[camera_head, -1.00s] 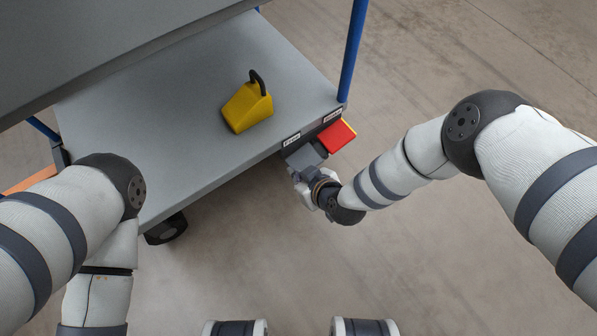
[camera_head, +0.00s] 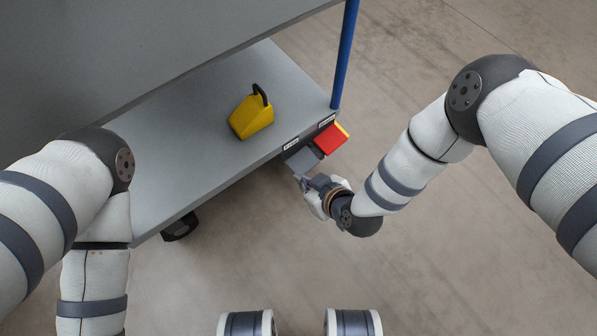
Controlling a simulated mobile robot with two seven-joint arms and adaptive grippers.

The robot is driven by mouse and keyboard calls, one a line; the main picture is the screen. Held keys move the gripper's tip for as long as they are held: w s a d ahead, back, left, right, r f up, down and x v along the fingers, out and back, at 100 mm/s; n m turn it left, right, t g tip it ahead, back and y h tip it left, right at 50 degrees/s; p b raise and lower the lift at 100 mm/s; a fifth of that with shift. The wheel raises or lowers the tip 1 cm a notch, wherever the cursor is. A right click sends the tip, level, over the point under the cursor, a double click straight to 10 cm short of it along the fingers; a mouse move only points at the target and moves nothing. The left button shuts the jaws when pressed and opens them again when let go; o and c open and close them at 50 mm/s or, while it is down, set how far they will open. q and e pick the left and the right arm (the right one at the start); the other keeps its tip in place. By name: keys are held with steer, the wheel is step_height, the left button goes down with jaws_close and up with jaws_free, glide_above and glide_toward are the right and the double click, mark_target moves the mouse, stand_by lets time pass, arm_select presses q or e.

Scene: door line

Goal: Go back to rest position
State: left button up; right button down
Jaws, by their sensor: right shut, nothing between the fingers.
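My right gripper (camera_head: 307,184) is shut and empty. It is just below and in front of the grey plate and the red block (camera_head: 330,139) at the cart's corner, with a small gap that is hard to judge. My right arm comes in from the right and is bent at the elbow. My left arm comes in from the left and hangs down at the lower left, and its gripper is out of the picture.
A grey cart shelf (camera_head: 190,150) fills the upper left, with a second grey surface (camera_head: 130,50) above it. A yellow wedge with a black handle (camera_head: 250,115) stands on the shelf. A blue post (camera_head: 345,55) rises at the corner. A grey plate (camera_head: 303,159) sits beside the red block. The floor (camera_head: 260,240) in front is clear.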

steer(key=shift+s+d+r, duration=0.2)
steer(key=shift+s+r, duration=0.2)
